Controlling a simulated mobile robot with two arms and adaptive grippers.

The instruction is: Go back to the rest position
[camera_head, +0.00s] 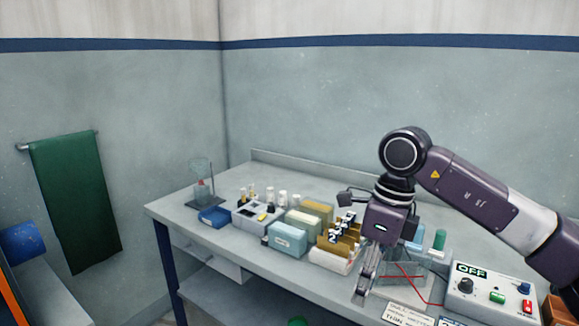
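My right arm comes in from the right edge, and its gripper (366,286) hangs pointing down over the front right part of the table. Its fingers look close together from this angle, and I cannot tell whether they are open or shut. I see nothing clearly held between them. A clear tank (402,272) with red wires is just behind and to the right of the fingers. I cannot tell whether they touch it. My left gripper is not in view.
The grey table (179,205) holds a power box marked OFF (489,293), a rack with numbered cards (330,255), a light-blue box (288,239), a blue tray (214,216) and a stand with a beaker (201,190). A green towel (76,200) hangs at left. The table's back strip is clear.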

